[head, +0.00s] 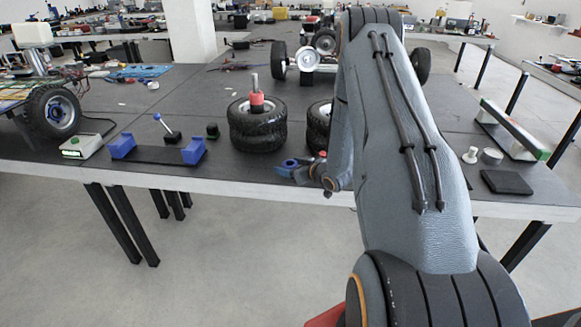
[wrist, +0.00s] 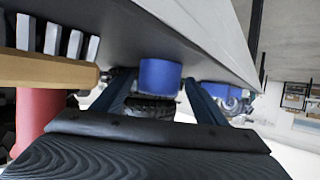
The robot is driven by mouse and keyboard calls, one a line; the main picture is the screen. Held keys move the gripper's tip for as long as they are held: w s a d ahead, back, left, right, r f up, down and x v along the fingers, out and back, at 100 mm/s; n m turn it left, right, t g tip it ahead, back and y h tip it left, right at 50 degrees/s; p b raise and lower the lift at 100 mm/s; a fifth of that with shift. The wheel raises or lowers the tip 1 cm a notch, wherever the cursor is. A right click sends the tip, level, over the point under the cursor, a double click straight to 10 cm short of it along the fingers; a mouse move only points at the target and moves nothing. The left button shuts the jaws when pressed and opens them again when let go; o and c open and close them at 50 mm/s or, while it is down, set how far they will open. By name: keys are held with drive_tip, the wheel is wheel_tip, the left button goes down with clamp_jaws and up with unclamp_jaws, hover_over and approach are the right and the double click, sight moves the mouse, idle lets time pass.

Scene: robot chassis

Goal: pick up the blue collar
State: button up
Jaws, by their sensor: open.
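The blue collar (wrist: 160,76) is a short, smooth blue cylinder near the middle of the wrist view. My gripper (wrist: 157,84) is open, with one dark blue finger to each side of the collar in the picture. I cannot tell whether the fingers touch it or how far ahead of them it is. In the head view my gripper (head: 303,172) is low at the table's front edge, partly hidden by my arm. A small blue part (head: 290,164) shows there, but I cannot tell whether it is the collar.
Stacked tyres (head: 258,125) with a red-based post (head: 257,99) stand left of my gripper. A blue-ended cradle (head: 158,152) lies further left. A second tyre stack (head: 319,124) is partly behind my arm. A black pad (head: 507,182) lies at right. A red cylinder (wrist: 40,112) is close in the wrist view.

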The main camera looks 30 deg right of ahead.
drive_tip(key=shift+w, duration=0.1)
drive_tip(key=shift+c, duration=0.2)
drive_tip(key=c, duration=1.1)
